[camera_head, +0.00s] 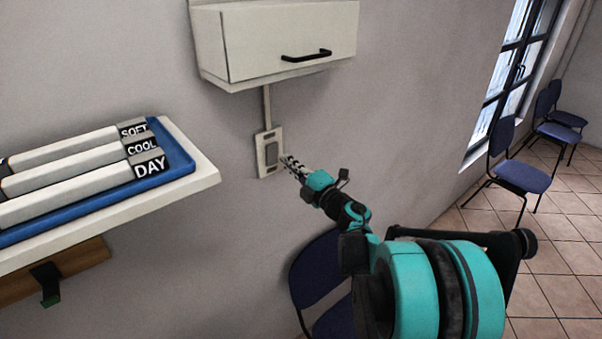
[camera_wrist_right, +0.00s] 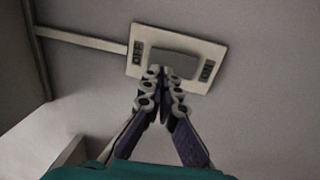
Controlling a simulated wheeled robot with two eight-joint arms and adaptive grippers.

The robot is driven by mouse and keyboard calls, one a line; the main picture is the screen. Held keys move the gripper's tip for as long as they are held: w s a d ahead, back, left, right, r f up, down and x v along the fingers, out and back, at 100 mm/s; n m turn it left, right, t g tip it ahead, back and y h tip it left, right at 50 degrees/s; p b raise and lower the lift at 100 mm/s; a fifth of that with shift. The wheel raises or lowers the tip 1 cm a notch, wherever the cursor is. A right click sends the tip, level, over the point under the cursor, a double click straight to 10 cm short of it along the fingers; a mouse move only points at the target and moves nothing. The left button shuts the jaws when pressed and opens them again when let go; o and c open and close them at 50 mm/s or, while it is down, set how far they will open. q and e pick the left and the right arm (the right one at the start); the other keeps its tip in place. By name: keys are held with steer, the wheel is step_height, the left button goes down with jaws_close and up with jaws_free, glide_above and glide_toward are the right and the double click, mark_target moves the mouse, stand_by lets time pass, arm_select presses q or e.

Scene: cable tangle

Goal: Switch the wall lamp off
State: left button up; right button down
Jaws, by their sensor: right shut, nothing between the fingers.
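The wall switch (camera_head: 269,152) is a pale plate on the grey wall, below a white cabinet. In the right wrist view its plate (camera_wrist_right: 207,84) is marked OFF at the left end and ON at the right. A grey rocker (camera_wrist_right: 174,64) lies between the marks. My right gripper (camera_head: 290,164) is shut and empty, its tips at the right side of the switch in the head view. In the wrist view the fingertips (camera_wrist_right: 163,74) overlap the rocker's lower left edge; I cannot tell whether they touch. The lamp itself is not in view. My left gripper is not in view.
The white cabinet (camera_head: 290,42) with a black handle hangs above the switch, joined by a conduit (camera_head: 267,106). A shelf (camera_head: 205,178) at left holds a blue tray with tubes labelled SOFT, COOL and DAY. Blue chairs (camera_head: 522,175) stand at right; another is below my arm.

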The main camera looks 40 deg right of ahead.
mark_target(273, 149)
steer(key=w, duration=0.4)
steer(key=shift+a+r, duration=0.2)
steer(key=shift+r, duration=0.05)
steer(key=shift+w+r, duration=0.2)
steer(key=shift+w, duration=0.2)
steer(key=shift+s+a, duration=0.1)
